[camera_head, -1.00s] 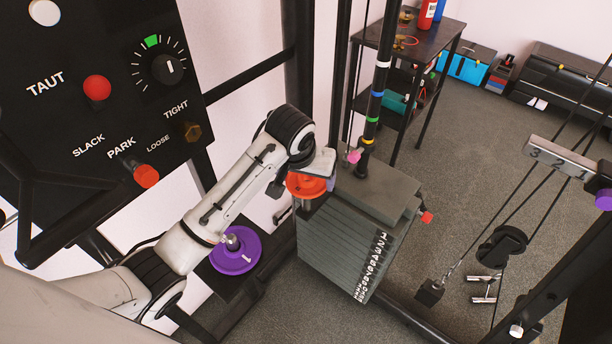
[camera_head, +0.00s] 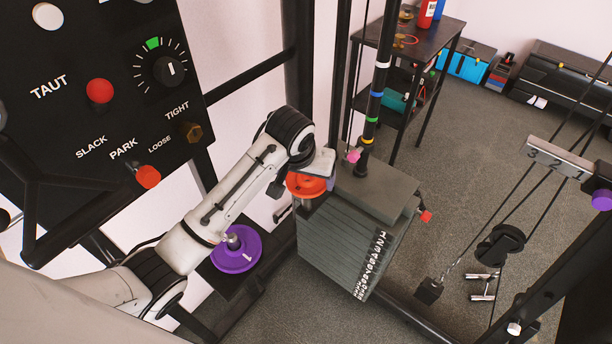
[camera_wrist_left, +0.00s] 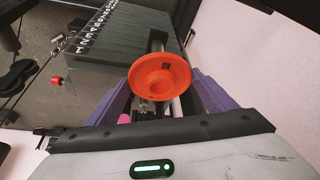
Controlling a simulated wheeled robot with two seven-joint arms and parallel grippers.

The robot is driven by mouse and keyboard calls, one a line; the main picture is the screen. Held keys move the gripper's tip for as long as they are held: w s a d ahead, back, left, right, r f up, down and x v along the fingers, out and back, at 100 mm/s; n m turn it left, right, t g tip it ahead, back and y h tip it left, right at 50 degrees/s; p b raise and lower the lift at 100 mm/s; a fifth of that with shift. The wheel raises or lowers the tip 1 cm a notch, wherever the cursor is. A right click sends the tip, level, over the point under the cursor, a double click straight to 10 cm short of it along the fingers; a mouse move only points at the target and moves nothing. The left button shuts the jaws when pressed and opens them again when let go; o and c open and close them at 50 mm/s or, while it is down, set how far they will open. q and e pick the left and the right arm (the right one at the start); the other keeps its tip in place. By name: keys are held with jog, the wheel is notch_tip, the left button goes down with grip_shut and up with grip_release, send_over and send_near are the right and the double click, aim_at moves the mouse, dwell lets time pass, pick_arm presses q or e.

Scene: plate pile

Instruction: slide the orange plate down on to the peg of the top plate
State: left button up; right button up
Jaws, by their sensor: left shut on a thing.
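The orange plate (camera_head: 305,186) is held by my left gripper (camera_head: 318,177) at the left edge of the weight stack's grey top plate (camera_head: 378,192). In the left wrist view the orange plate (camera_wrist_left: 160,88) lies between the purple fingers of my left gripper (camera_wrist_left: 160,78), which is shut on it. I cannot tell whether the peg is in the plate's hole. My right gripper is not in view.
A purple plate (camera_head: 236,250) sits on a peg on the black stand at lower left. A black rod with coloured bands (camera_head: 375,100) rises from the stack beside a pink knob (camera_head: 354,156). The control panel (camera_head: 100,100) is at upper left.

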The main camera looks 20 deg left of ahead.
aim_at(306, 210)
pick_arm(q)
jog(key=shift+f, duration=1.95)
jog(key=shift+f, duration=0.15)
jog(key=shift+w+f+b, duration=0.1)
jog(key=shift+f+b, duration=0.35)
jog(key=shift+f, duration=1.4)
jog(key=shift+p, duration=0.5)
jog(key=shift+f, duration=0.15)
jog(key=shift+f, duration=0.6)
